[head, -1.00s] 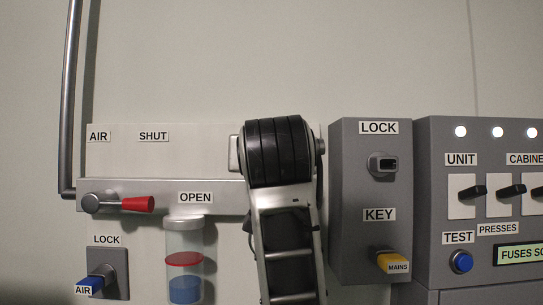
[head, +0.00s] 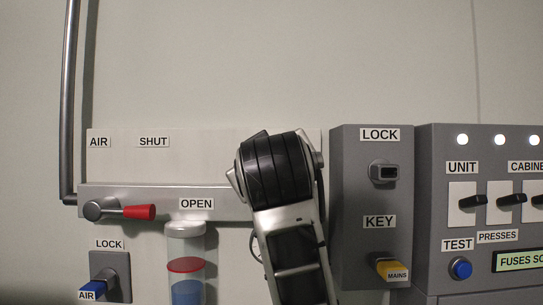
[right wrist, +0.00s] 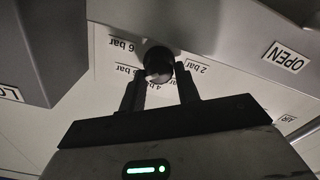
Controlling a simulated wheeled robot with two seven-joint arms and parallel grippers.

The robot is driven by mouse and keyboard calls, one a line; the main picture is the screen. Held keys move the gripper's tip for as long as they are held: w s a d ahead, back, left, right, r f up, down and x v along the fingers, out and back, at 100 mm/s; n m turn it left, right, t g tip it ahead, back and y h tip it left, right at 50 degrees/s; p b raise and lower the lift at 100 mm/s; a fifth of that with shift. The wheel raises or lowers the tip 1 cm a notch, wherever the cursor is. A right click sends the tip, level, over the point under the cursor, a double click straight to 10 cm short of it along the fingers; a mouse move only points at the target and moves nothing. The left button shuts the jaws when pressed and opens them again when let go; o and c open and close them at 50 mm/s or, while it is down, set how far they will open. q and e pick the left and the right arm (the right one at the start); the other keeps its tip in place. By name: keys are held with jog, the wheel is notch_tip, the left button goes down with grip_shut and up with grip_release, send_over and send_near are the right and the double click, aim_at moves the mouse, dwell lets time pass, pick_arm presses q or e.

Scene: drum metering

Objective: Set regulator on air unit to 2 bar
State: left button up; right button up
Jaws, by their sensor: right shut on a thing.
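The regulator's dark round knob (right wrist: 158,58) shows in the right wrist view, in front of a pale panel with upside-down labels. My right gripper (right wrist: 160,80) is shut on the knob, one finger on each side. I cannot tell where the knob's pointer stands. In the head view my right arm hides the regulator and gripper. My left gripper is not in view.
In the head view, a red-handled air valve (head: 138,212) and a clear bowl (head: 186,262) are left of my arm. The grey lock box (head: 345,205) stands close on its right, with the switch cabinet (head: 430,205) beyond. The wall above is clear.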

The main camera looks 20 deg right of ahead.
jog(key=shift+f+n+p, duration=0.2)
jog(key=shift+n+p, duration=0.25)
jog(key=shift+n, duration=6.95)
jog(key=shift+f+n+p, duration=0.15)
jog(key=shift+n+p, duration=0.3)
jog(key=shift+n, duration=6.95)
